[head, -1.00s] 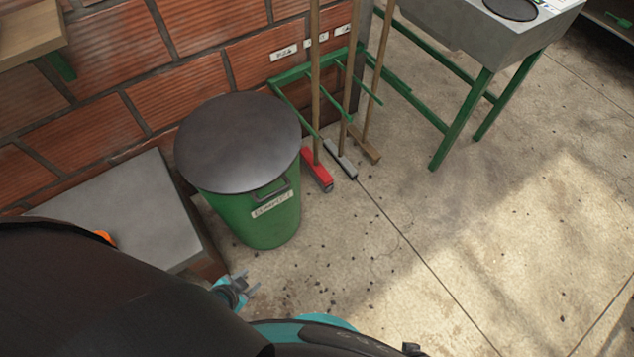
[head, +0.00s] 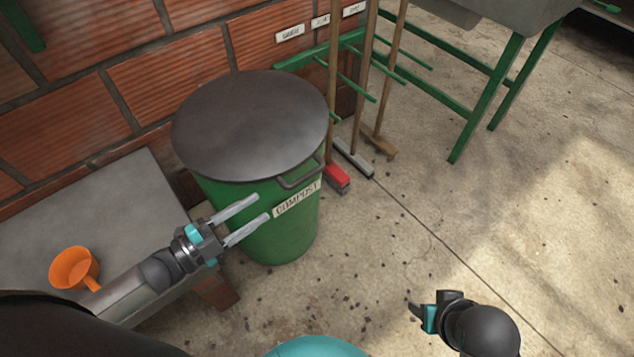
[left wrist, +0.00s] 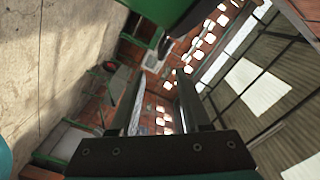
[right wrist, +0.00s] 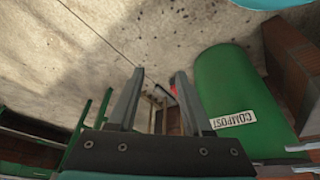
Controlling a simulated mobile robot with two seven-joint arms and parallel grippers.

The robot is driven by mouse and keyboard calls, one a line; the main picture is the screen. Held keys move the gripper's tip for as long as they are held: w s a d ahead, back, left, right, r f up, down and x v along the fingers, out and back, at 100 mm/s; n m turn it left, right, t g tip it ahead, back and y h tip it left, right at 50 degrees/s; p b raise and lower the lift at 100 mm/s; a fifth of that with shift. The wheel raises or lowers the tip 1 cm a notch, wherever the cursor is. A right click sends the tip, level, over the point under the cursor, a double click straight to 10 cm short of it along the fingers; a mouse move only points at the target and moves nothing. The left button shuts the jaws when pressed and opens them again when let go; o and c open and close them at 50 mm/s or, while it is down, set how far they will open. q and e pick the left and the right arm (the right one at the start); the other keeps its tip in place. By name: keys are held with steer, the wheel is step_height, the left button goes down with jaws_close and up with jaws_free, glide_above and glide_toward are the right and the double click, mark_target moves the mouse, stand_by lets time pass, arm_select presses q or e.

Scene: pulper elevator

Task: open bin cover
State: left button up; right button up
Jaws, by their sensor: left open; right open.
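The bin cover (head: 250,122), a dark round lid, lies flat on the green compost bin (head: 270,228), which stands by the brick wall. A grey handle (head: 301,176) shows at the bin's front, just below the lid's rim. My left gripper (head: 263,207) is open and empty, its fingers pointing at the bin's front below the lid. It also shows in the left wrist view (left wrist: 158,100). My right gripper (head: 413,307) is well right of the bin, low over the floor. In the right wrist view it is open and empty (right wrist: 158,85), with the bin (right wrist: 235,95) beside it.
A grey table on green legs (head: 488,100) stands further right.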

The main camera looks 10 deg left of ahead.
arm_select(q)
steer(key=b, duration=0.2)
glide_toward(323, 168)
steer(key=x, duration=0.1)
steer(key=b+x, duration=0.1)
steer(key=x, duration=0.1)
steer(key=shift+w+f, duration=0.25)
steer(key=shift+w, duration=0.15)
steer(key=shift+b+x, duration=0.65)
steer(key=shift+x, duration=0.7)
steer(key=shift+w+d, duration=0.3)
steer(key=shift+w, duration=0.05)
arm_select(e)
steer(key=w+a+r+t+y, duration=0.2)
steer(key=w+a+r+t, duration=0.2)
steer(key=a, duration=0.1)
steer(key=shift+w+a+n+t, duration=0.2)
steer(key=shift+n+t, duration=0.1)
steer(key=shift+t, duration=0.1)
arm_select(q)
steer(key=shift+c, duration=0.4)
jaws_close()
steer(key=shift+s+f, duration=0.1)
